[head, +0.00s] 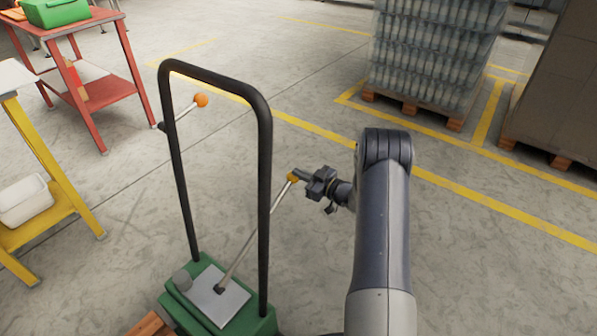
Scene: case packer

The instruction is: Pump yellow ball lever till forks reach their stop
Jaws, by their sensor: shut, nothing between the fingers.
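The yellow ball (293,177) tops a thin metal lever (250,236) that rises from the grey plate of a green base (247,322) and leans to the right. My gripper (300,175) is shut with nothing held, its tip at the right side of the yellow ball. It looks in contact with the ball or very close; I cannot tell which. A second lever with an orange ball (201,100) sticks out from the left post of the black handle frame (266,150). The forks cannot be made out in this view.
A red cart (105,90) with a green case (55,12) stands at the upper left, and a yellow cart (50,140) at the left edge. Wrapped bottles on a pallet (430,60) and brown boxes (560,80) stand at the back right. Floor between is clear.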

